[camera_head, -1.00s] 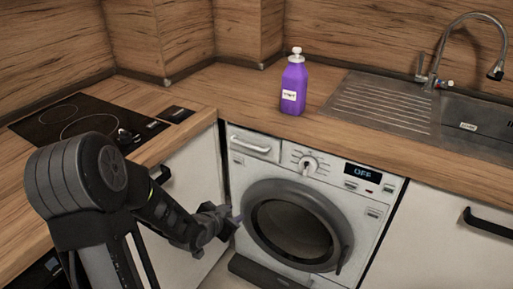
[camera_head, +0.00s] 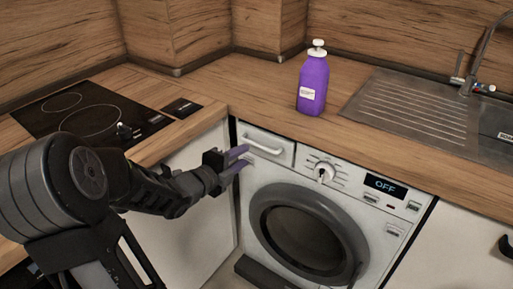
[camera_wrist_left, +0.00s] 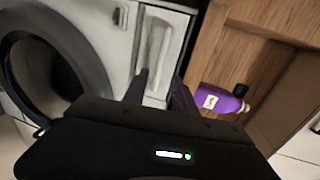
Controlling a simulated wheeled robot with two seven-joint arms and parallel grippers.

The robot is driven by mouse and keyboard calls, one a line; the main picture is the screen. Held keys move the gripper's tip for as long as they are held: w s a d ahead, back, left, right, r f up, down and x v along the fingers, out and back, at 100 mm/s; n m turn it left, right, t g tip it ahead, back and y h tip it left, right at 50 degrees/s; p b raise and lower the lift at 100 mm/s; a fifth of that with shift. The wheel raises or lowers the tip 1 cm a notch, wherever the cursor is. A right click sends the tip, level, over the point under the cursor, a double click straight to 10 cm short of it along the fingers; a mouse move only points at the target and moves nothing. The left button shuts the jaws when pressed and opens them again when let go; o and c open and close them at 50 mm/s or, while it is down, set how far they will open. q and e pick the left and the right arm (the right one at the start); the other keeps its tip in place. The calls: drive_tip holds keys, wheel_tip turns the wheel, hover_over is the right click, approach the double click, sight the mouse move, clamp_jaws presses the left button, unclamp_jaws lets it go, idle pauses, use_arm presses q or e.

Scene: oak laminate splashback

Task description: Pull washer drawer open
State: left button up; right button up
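The washer (camera_head: 305,205) stands under the worktop, with its drawer (camera_head: 281,151) at its top left, closed flush with the front. The drawer has a pale bar handle (camera_head: 265,143). My left gripper (camera_head: 242,158) is at the drawer's left edge, its two fingers apart and pointing toward it, with nothing between them. In the left wrist view, the drawer (camera_wrist_left: 160,45) lies just beyond the open fingertips (camera_wrist_left: 160,88); I cannot tell whether they touch it. My right gripper is not in view.
A purple bottle (camera_head: 313,83) stands on the worktop (camera_head: 228,78) above the washer. A hob (camera_head: 95,112) is at left, a sink (camera_head: 425,110) at right. The display reads OFF.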

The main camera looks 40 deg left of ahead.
sight(256, 148)
use_arm(q)
drive_tip(key=x, duration=0.8)
drive_tip(key=shift+c, duration=0.2)
drive_tip(key=shift+s, duration=0.1)
clamp_jaws()
idle(1.2)
